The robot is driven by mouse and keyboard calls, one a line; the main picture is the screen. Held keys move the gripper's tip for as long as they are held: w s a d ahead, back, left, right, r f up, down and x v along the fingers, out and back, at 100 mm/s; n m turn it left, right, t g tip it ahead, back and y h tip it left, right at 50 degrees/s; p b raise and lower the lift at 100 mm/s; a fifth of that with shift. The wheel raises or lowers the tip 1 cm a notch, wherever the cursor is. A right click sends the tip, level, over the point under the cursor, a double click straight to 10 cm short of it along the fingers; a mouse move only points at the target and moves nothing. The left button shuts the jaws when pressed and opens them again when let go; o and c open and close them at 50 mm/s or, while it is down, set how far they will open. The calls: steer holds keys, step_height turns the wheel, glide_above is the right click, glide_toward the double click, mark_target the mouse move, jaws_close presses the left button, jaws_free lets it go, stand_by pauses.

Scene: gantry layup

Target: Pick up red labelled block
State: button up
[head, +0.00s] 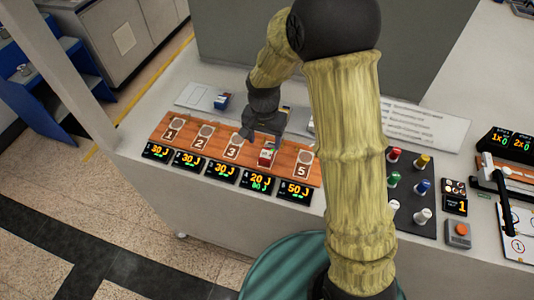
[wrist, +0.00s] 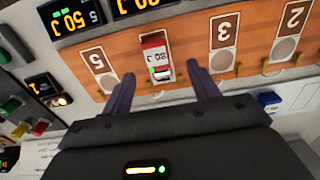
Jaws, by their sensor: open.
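The red labelled block (head: 266,156) stands on the wooden board (head: 190,142), at the position between the plates marked 3 and 5. My gripper (head: 263,138) is just behind and above the block in the head view. In the wrist view its two fingers are apart, and the space between the fingertips (wrist: 160,71) is empty. The block lies just beyond the tips, between their lines; I see no contact. My arm covers part of the table behind.
Numbered plates and several displays (head: 222,172) line the board. A blue block (head: 222,100) lies on a pale panel behind it. Coloured knobs (head: 422,187) stand on a dark panel to the right, beside an orange button (head: 458,230).

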mark_target(267, 153)
steer(key=shift+f, duration=0.8)
steer(key=shift+w+d+f+p, duration=0.15)
steer(key=shift+f+p, duration=0.35)
steer(key=shift+f, duration=0.8)
steer(key=shift+s+d+f+p, duration=0.15)
steer(key=shift+f+p, duration=0.3)
steer(key=shift+f, duration=0.85)
steer(key=shift+w, duration=0.1)
steer(key=c, duration=1.2)
steer(key=shift+r, duration=0.1)
step_height(267, 153, up, 10)
steer(key=b, duration=0.2)
